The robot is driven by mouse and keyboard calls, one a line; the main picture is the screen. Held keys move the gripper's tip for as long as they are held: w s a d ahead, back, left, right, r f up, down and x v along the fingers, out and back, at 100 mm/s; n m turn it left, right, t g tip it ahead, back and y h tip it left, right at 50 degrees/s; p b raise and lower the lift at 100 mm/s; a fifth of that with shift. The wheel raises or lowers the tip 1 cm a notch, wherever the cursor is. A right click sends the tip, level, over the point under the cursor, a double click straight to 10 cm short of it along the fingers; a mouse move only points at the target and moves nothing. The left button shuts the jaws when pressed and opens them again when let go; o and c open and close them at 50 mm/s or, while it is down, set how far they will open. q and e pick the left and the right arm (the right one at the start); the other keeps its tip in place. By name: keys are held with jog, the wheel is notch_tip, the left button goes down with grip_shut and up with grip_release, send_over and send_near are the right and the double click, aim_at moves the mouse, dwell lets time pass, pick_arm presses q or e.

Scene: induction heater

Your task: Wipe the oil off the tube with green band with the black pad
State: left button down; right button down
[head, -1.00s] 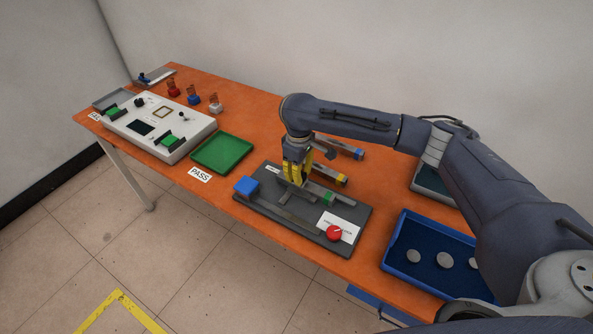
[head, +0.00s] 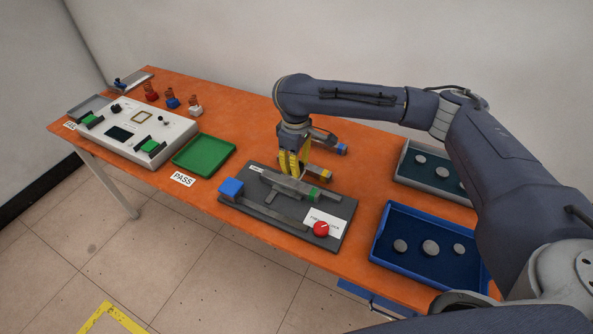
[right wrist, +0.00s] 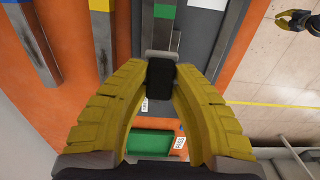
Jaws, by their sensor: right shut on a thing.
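The tube with the green band (head: 313,193) lies on the dark grey fixture plate (head: 335,240). The green band also shows at the top of the right wrist view (right wrist: 164,11). My right gripper (head: 291,174) points down over the tube's far part, left of the band. In the right wrist view its yellow fingers (right wrist: 161,76) are shut on the black pad (right wrist: 161,88). The pad appears close to the grey tube; I cannot tell whether they touch. Any oil is too small to see. My left gripper (right wrist: 293,19) shows over the floor, its jaw state unclear.
A blue block (head: 230,188) and red knob (head: 321,229) sit on the plate. Tubes with yellow (head: 326,178) and blue (head: 342,149) bands lie behind. A blue tray (head: 384,257) with discs is right, a green tray (head: 228,160) left.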

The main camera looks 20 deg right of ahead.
jog(key=shift+r, duration=1.4)
